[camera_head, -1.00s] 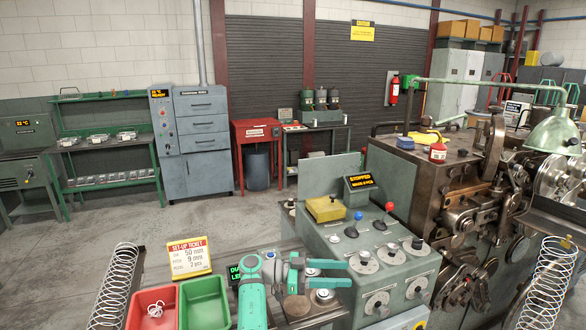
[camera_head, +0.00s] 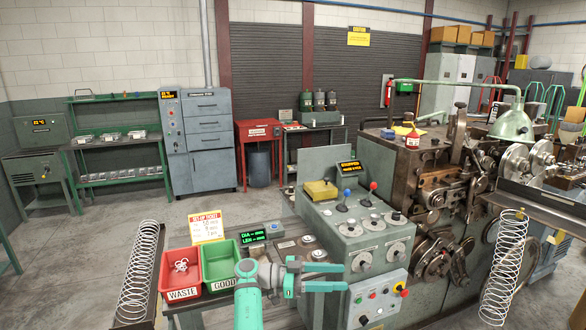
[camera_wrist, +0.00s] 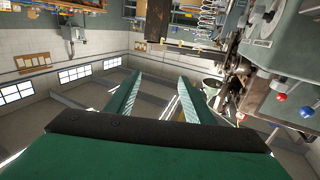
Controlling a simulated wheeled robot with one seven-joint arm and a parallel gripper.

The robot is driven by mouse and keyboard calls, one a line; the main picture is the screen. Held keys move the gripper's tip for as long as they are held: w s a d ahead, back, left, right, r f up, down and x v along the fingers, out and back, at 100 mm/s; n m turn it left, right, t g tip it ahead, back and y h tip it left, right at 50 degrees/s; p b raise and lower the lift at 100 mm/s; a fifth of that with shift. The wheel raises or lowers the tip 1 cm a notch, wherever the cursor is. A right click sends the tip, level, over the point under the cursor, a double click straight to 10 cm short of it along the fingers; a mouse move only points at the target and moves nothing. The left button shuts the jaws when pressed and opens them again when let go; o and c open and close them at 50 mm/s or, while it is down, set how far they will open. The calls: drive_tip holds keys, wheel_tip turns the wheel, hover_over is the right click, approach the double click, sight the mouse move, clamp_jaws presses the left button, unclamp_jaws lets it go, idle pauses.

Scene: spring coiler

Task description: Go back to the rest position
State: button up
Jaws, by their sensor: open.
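My gripper (camera_head: 345,277) is at the lower middle of the head view, its two green fingers apart and pointing right, with nothing between them. It hangs in front of the green control cabinet (camera_head: 345,240) with its dials and knobs. In the wrist view the gripper (camera_wrist: 158,85) also shows open and empty, with the room seen upside down beyond it. The wrist view shows the cabinet's blue and red knobs at the right edge.
A red WASTE bin (camera_head: 180,268) with a white coil in it and a green GOOD bin (camera_head: 221,262) stand left of my gripper. Behind them are a set-up ticket (camera_head: 207,226) and a gauge display (camera_head: 253,237). The coiling machine (camera_head: 425,190) fills the right. Open floor lies at the back left.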

drive_tip(key=s+d+f+n+t+y, duration=0.1)
drive_tip(key=s+f+n+t, duration=0.15)
drive_tip(key=f, duration=0.65)
drive_tip(key=s+d+f+n+t+y, duration=0.15)
drive_tip(key=f+n, duration=0.25)
drive_tip(key=f, duration=0.6)
drive_tip(key=s+d+f+n+t+y, duration=0.1)
drive_tip(key=s+f+n+t+y, duration=0.15)
drive_tip(key=f, duration=0.65)
drive_tip(key=s+a+f+n+t+y, duration=0.35)
drive_tip(key=s+f+n+y, duration=0.25)
drive_tip(key=s+f, duration=1.15)
drive_tip(key=s+a+r+n+t+y, duration=0.1)
drive_tip(key=s+a+r+n+y, duration=0.3)
drive_tip(key=s, duration=0.7)
drive_tip(key=s+a+r+t+y, duration=0.15)
drive_tip(key=s+a, duration=0.35)
drive_tip(key=s, duration=0.5)
drive_tip(key=s+a+r+t, duration=0.1)
drive_tip(key=s+r, duration=0.5)
drive_tip(key=r, duration=0.5)
drive_tip(key=s+a+r+t+y, duration=0.1)
drive_tip(key=s+r, duration=0.5)
drive_tip(key=r, duration=0.6)
drive_tip(key=shift+s+a+r+m+t, duration=0.3)
drive_tip(key=shift+a+t, duration=0.2)
drive_tip(key=shift+t, duration=0.25)
